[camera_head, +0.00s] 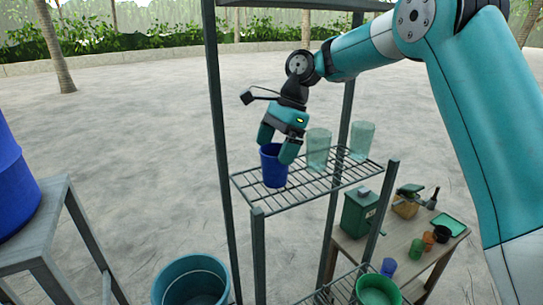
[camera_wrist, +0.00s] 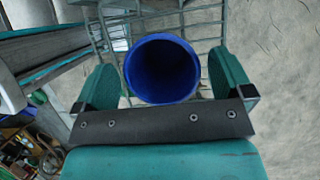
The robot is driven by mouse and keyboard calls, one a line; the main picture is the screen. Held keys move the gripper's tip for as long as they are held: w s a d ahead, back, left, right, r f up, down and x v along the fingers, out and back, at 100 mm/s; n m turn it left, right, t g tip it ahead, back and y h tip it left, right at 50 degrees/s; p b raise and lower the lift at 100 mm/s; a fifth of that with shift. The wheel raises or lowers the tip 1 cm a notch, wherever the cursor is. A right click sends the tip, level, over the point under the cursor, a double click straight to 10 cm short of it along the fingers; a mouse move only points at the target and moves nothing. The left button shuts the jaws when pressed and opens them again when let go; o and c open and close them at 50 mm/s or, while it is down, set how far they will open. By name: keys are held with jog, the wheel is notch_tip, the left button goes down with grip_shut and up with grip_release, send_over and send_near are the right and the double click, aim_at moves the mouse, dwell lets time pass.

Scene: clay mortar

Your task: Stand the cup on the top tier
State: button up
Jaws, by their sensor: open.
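A blue cup (camera_head: 273,168) is upright at the left end of a wire tier (camera_head: 312,190) of the metal rack, and appears to stand on it. My gripper (camera_head: 279,150) reaches down from above with its teal fingers around the cup. In the wrist view the open cup (camera_wrist: 162,70) lies between the two fingers (camera_wrist: 165,85), with a gap on each side. The gripper is open. Two clear, greenish glasses (camera_head: 318,148) (camera_head: 362,142) stand on the same tier to the right.
The rack's uprights (camera_head: 218,150) rise close to my gripper, up to a bar (camera_head: 300,4) at the top edge. A green cup (camera_head: 378,290) is on a lower tier. A workbench (camera_head: 410,250) with tools and small cups stands right; a teal bucket (camera_head: 190,280) is lower left.

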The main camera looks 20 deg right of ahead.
jog(key=p+v, duration=0.1)
jog(key=v, duration=0.4)
jog(key=s+a+r+n, duration=0.3)
jog(key=s+a+n, duration=0.2)
jog(key=s+n, duration=0.3)
jog(key=s+f+n, duration=0.2)
jog(key=s+n, duration=0.5)
jog(key=s, duration=0.5)
jog(key=s+f+n+t, duration=0.1)
jog(key=s+f+n, duration=0.1)
jog(key=s+n, duration=0.6)
jog(key=s, duration=0.4)
jog(key=shift+a, duration=0.4)
jog(key=shift+f, duration=0.1)
